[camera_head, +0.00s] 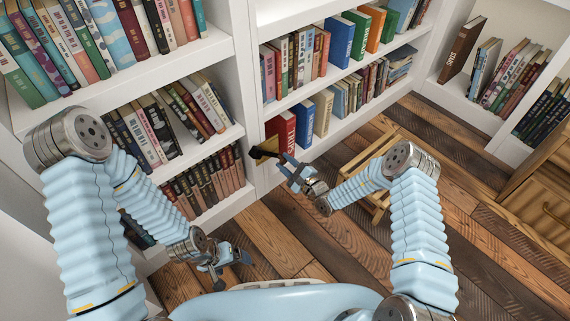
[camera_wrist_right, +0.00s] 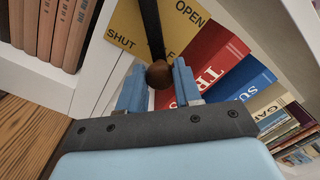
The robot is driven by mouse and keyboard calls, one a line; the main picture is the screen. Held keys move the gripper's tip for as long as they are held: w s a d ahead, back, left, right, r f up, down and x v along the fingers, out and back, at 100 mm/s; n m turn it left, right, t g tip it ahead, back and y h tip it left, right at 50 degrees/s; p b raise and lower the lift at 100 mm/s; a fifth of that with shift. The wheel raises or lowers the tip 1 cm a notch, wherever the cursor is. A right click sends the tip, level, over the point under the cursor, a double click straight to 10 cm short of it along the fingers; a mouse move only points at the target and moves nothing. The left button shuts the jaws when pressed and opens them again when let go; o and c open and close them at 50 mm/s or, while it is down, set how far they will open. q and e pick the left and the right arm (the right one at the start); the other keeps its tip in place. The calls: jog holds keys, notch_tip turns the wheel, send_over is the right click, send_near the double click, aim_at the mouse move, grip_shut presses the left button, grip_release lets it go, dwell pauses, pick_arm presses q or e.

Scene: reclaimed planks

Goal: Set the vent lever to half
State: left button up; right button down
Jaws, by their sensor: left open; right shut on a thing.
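The vent lever is a dark bar (camera_wrist_right: 152,30) with a round brown knob (camera_wrist_right: 158,74), in front of a yellow plate (camera_wrist_right: 125,25) marked SHUT at left and OPEN at upper right. The bar partly covers a third label, whose last letters show just to its right. My right gripper (camera_wrist_right: 159,88) is shut on the knob, one blue finger on each side. In the head view my right gripper (camera_head: 285,164) is at the dark and yellow lever plate (camera_head: 268,147) by the shelf. My left gripper (camera_head: 232,266) is open and empty, low over the floor.
White bookcases (camera_head: 247,100) full of books stand behind the lever. A red book (camera_head: 281,131) and blue books are close behind it. A wooden stool (camera_head: 378,205) stands under my right arm, and a wooden cabinet (camera_head: 545,205) is at the right. Plank floor (camera_head: 275,235) is clear between my arms.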

dwell(0.3)
jog(key=c, duration=0.8)
grip_release()
jog(key=p+v, duration=0.1)
jog(key=v, duration=1.3)
jog(key=shift+p, duration=0.3)
